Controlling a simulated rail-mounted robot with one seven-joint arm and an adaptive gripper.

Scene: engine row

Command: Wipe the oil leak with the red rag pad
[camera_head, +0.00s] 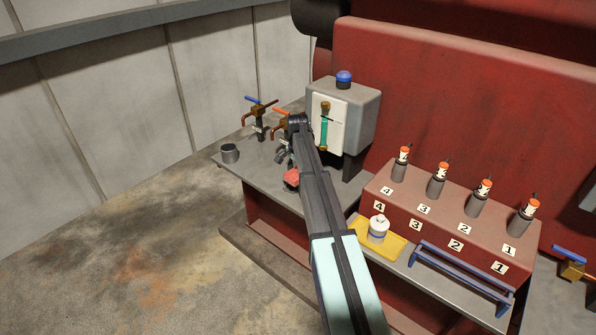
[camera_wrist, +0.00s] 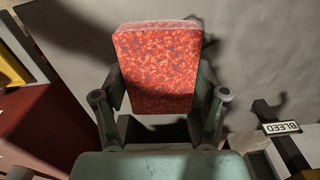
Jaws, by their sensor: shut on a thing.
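The red rag pad (camera_wrist: 157,65) is a speckled red block, gripped between the two fingers of my gripper (camera_wrist: 160,88) in the wrist view. In the head view the pad (camera_head: 291,178) shows as a small red patch beside my arm, low over the grey bench (camera_head: 245,172). My gripper (camera_head: 286,162) is partly hidden by my own arm there. I cannot tell whether the pad touches the bench. I cannot make out the oil leak; dark areas around the pad in the wrist view look like shadows.
A valve with a blue handle (camera_head: 260,117) and a gauge box (camera_head: 350,108) stand behind. A yellow tray (camera_head: 398,250) and a blue rail (camera_head: 460,275) lie right. A BLEED label (camera_wrist: 282,127) shows in the wrist view.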

